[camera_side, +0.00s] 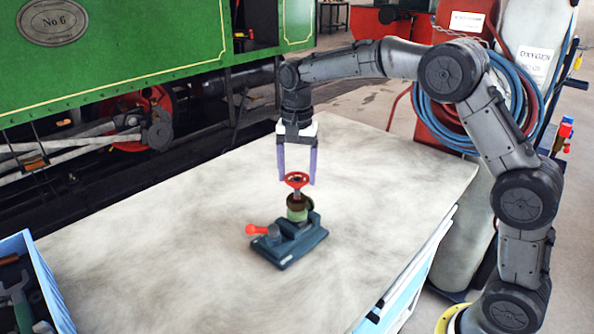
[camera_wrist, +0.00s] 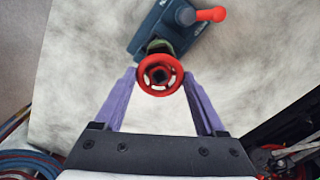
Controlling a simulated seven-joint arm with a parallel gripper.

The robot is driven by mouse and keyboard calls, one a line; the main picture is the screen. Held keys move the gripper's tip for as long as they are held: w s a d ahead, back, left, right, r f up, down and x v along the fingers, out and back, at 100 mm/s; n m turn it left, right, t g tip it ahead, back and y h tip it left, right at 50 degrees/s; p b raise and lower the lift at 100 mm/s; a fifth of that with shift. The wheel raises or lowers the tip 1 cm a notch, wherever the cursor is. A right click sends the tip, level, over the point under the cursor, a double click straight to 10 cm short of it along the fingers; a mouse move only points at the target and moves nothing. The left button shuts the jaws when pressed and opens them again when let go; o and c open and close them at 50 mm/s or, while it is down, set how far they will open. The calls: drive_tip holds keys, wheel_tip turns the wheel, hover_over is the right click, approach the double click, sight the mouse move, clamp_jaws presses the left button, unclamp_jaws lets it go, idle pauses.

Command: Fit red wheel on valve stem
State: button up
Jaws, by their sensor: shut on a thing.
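The red wheel (camera_side: 297,180) is a spoked handwheel, held level between the purple fingertips of my gripper (camera_side: 298,182). In the wrist view the red wheel (camera_wrist: 147,85) lies between the two fingers (camera_wrist: 160,76), its dark centre facing the camera. The valve (camera_side: 297,212), a brassy green body, stands upright in the blue-grey vise (camera_side: 290,243), directly below the wheel. A short reddish part shows between wheel and valve. The valve stem is mostly hidden by the wheel, so I cannot tell whether the wheel sits on it.
The vise has a red-knobbed handle (camera_side: 258,230) on its left. The pale worktop (camera_side: 180,215) is clear around it. A blue crate (camera_side: 45,275) with tools stands at the lower left.

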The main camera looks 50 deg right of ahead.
drive_tip(key=shift+f, duration=0.5)
idle(1.3)
drive_tip(key=o, duration=1.3)
drive_tip(key=shift+r, duration=0.1)
drive_tip(key=shift+r, duration=3.4)
